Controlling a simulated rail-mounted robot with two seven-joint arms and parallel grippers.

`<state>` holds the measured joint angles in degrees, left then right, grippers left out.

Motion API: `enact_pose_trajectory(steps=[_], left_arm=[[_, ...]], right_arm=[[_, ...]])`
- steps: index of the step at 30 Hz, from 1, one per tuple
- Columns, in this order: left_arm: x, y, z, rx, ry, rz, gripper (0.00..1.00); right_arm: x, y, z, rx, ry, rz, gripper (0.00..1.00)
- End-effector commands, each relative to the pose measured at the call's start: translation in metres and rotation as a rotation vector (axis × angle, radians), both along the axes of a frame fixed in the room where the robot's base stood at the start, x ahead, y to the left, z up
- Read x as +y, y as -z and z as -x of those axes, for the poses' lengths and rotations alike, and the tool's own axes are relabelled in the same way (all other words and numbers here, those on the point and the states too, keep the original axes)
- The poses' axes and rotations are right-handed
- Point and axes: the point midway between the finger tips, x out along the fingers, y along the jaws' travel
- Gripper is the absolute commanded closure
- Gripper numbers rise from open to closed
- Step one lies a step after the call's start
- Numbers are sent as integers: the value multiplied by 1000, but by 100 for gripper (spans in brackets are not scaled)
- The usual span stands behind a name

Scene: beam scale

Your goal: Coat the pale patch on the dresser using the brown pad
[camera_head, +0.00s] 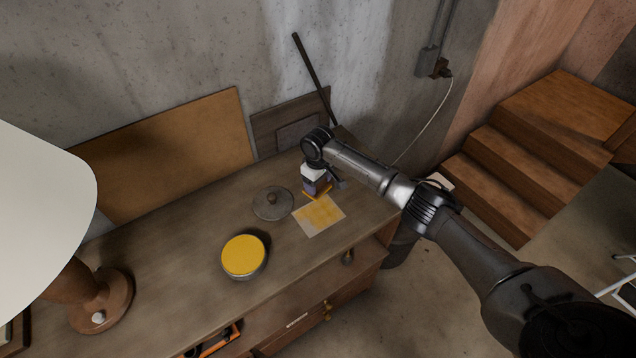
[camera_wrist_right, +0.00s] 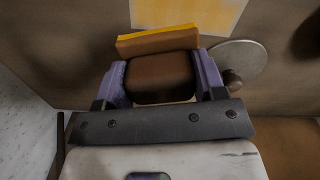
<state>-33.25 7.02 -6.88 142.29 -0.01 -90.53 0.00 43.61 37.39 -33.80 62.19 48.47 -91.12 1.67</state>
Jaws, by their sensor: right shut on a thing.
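The pale patch (camera_head: 304,228) is a light rectangle on the dresser top (camera_head: 190,240), with yellow coating over much of its middle and far side. It also shows at the top of the right wrist view (camera_wrist_right: 150,12). My right gripper (camera_head: 318,190) is at the patch's far edge, shut on the brown pad (camera_wrist_right: 160,78). The pad has a yellow-orange face (camera_wrist_right: 158,40) turned toward the patch. I cannot tell whether it touches the surface. An open round tin of yellow paste (camera_head: 243,255) stands left of the patch. My left gripper is not in view.
A round grey lid with a knob (camera_head: 272,203) lies just left of the patch, near the gripper. A lamp (camera_head: 100,300) stands at the dresser's left. Boards (camera_head: 165,150) and a dark rod (camera_head: 313,75) lean on the wall. Wooden steps (camera_head: 530,150) are at the right.

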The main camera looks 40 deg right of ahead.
Motion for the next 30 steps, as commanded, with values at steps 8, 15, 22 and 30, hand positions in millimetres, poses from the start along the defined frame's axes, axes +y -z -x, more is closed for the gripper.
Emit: enact_pose_trajectory(steps=[8,15,22,30], left_arm=[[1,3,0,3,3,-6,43],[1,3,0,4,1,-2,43],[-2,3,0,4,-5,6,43],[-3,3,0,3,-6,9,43]], right_arm=[[0,-10,0,0,1,0,55],[0,-11,0,0,1,0,55],[0,-22,0,0,0,0,55],[0,-40,0,0,0,0,55]])
